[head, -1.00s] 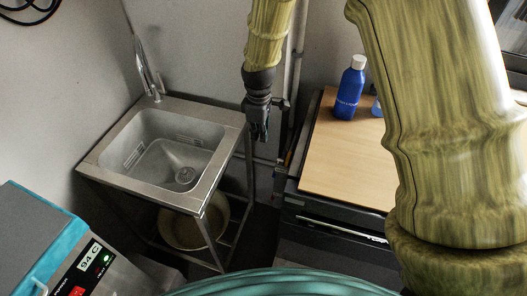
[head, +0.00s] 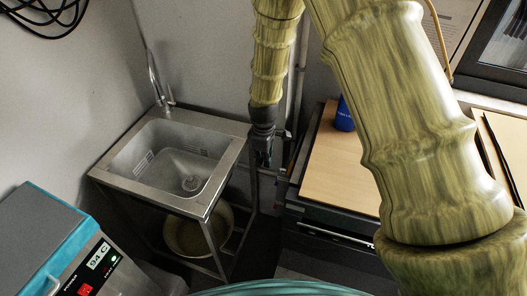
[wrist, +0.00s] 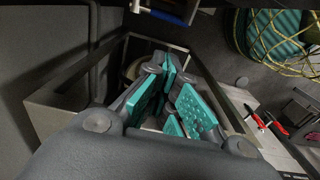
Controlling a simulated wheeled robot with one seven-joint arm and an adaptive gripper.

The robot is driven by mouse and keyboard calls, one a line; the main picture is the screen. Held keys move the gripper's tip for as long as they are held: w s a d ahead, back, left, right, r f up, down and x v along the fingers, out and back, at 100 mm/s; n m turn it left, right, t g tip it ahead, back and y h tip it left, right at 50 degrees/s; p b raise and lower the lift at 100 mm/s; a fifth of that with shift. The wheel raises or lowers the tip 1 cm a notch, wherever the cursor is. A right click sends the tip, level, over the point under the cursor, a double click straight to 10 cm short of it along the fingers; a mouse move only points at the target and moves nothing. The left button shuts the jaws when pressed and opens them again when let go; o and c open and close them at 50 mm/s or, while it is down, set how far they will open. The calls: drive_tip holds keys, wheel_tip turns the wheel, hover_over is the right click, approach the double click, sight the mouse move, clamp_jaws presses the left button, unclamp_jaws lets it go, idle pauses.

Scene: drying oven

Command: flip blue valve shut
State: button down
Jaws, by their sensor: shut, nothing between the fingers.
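My gripper (head: 263,157) hangs pointing down between the steel sink and the wooden-topped cabinet, close to the wall pipes. In the wrist view its teal finger pads (wrist: 174,98) show, with nothing held between them. A small blue bar (wrist: 165,15) shows at the top edge of the wrist view, apart from the fingers; I cannot tell whether it is the blue valve's handle. In the head view no blue valve handle can be made out clearly. The pipe area behind my gripper is partly hidden by it.
The steel sink (head: 128,184) stands left of my gripper, with a round bin (head: 183,238) beneath. Red-handled items (wrist: 279,129) show at right in the wrist view.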

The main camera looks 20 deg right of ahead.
wheel_tip(320, 180, down, 6)
drive_tip(key=s+d+p, duration=0.1)
drive_tip(key=d+p, duration=0.1)
drive_tip(key=shift+s+d+r, duration=0.2)
idle(0.3)
drive_tip(key=shift+s+a+f+b, duration=0.2)
drive_tip(key=shift+f+b, duration=0.15)
drive_tip(key=shift+f, duration=0.25)
drive_tip(key=shift+s+a+f+b, duration=0.1)
drive_tip(key=shift+s+f+b, duration=0.15)
drive_tip(key=shift+f, duration=0.3)
drive_tip(key=shift+r, duration=0.1)
drive_tip(key=shift+r+p, duration=0.55)
drive_tip(key=shift+r, duration=0.2)
drive_tip(key=shift+w, duration=0.1)
